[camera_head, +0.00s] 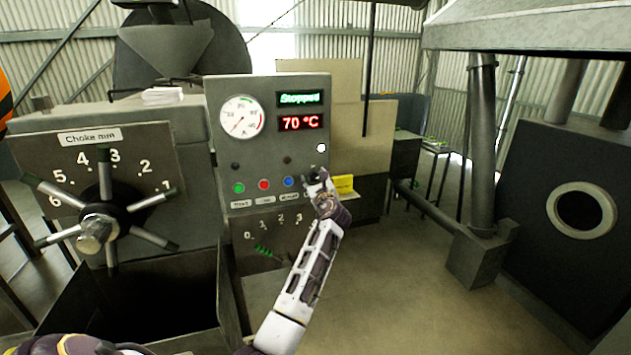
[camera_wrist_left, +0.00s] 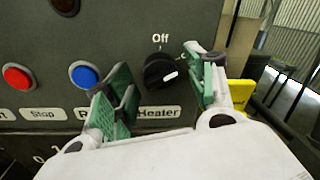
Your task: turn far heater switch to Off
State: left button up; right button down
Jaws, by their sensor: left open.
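The heater switch (camera_wrist_left: 160,71) is a round black knob with a white mark, on the dark panel above the "Heater" label (camera_wrist_left: 158,113) in the left wrist view. "Off" is printed above it; the white mark lies at its right side, not at "Off". My left gripper (camera_wrist_left: 163,90) is open, with one green-padded finger left of the knob and the other right of it. I cannot tell if either touches it. In the head view my left gripper (camera_head: 316,184) covers the switch at the panel's lower right. My right gripper is not in view.
The control panel (camera_head: 222,110) has a gauge, a "Stopped" display, a 70 °C display and green, red and blue buttons (camera_head: 288,182). A yellow tag (camera_head: 343,184) is right of the gripper. The choke wheel (camera_head: 103,215) stands left. Floor at centre right is clear.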

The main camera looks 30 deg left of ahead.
pick_arm(q)
jog(key=shift+c, duration=0.4)
jog(key=c, duration=0.9)
jog(key=shift+c, duration=0.2)
